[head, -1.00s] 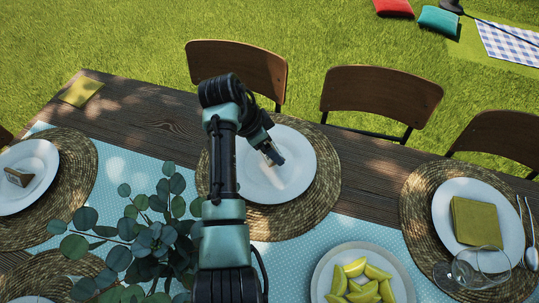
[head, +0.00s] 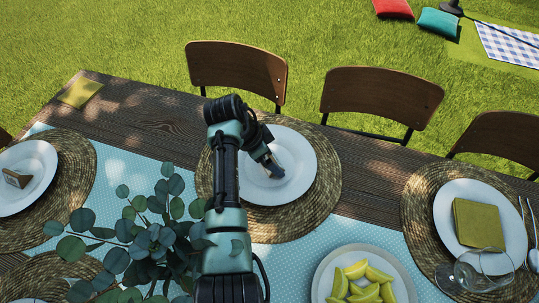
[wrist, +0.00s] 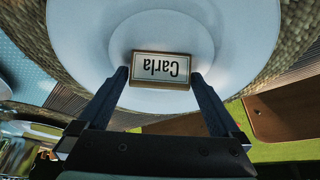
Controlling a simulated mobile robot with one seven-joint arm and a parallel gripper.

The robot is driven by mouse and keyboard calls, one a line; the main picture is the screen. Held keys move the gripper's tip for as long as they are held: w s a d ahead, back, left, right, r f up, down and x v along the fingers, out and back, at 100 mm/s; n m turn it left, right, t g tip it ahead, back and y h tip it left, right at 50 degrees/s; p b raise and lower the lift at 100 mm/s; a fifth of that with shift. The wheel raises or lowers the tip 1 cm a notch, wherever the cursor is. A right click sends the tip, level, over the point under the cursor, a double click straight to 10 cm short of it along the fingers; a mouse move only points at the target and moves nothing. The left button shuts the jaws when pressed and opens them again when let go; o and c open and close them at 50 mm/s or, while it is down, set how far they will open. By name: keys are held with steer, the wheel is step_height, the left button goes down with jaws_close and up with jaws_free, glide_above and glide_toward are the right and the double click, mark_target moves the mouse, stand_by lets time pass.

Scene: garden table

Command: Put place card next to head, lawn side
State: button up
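A place card reading "Carla" (wrist: 160,68), white with a wooden edge, shows upside down in the wrist view over the middle plate (wrist: 230,40). My gripper (wrist: 160,76) is open, with one finger on each side of the card and a narrow gap at each side. In the head view my gripper (head: 272,168) is low over the middle plate (head: 300,155) and hides the card. Another place card (head: 16,178) stands on the left plate (head: 38,160); its writing is too small to read.
Eucalyptus leaves (head: 150,235) stand left of my arm. A plate of lemon wedges (head: 355,285), a right plate with a folded napkin (head: 477,222) and a glass (head: 480,268) are at right. Chairs (head: 380,95) line the lawn side.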

steer(key=shift+r, duration=0.1)
steer(key=p+v, duration=0.1)
steer(key=v, duration=1.1)
steer(key=shift+r, duration=0.1)
